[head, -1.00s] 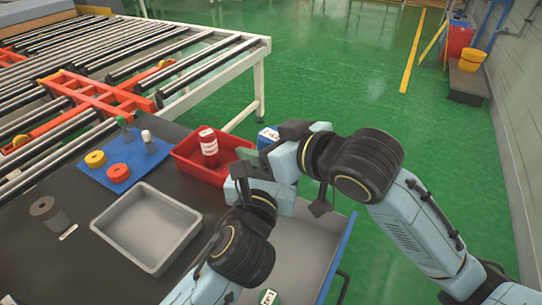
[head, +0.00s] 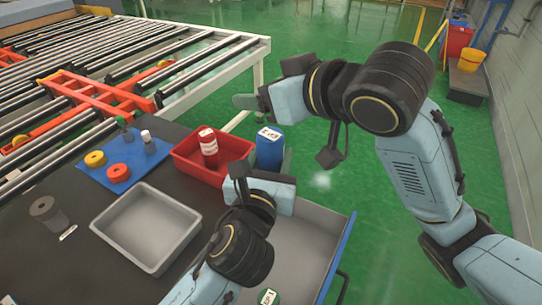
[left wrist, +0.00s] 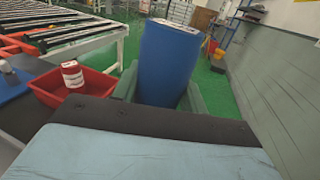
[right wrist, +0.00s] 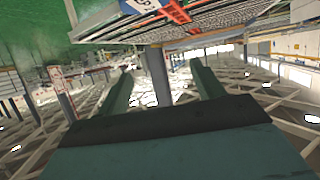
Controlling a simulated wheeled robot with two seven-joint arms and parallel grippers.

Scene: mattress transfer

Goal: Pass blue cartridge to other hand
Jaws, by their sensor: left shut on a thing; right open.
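The blue cartridge (head: 270,150) stands upright between the fingers of my left gripper (head: 276,168), beside the red bin. In the left wrist view the blue cartridge (left wrist: 168,62) fills the space between the green fingers of my left gripper (left wrist: 155,92), which is shut on it. Its pale labelled top shows in the head view. My right gripper (head: 250,101) is raised above and behind the cartridge, apart from it. In the right wrist view the right gripper's green fingers (right wrist: 160,88) are spread with nothing between them.
A red bin (head: 182,158) holds a red cartridge (head: 208,147). A grey tray (head: 105,225) and a blue mat (head: 92,173) with spools lie on the dark table. An open grey drawer (head: 310,235) is below my left gripper. A roller conveyor (head: 190,82) stands behind.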

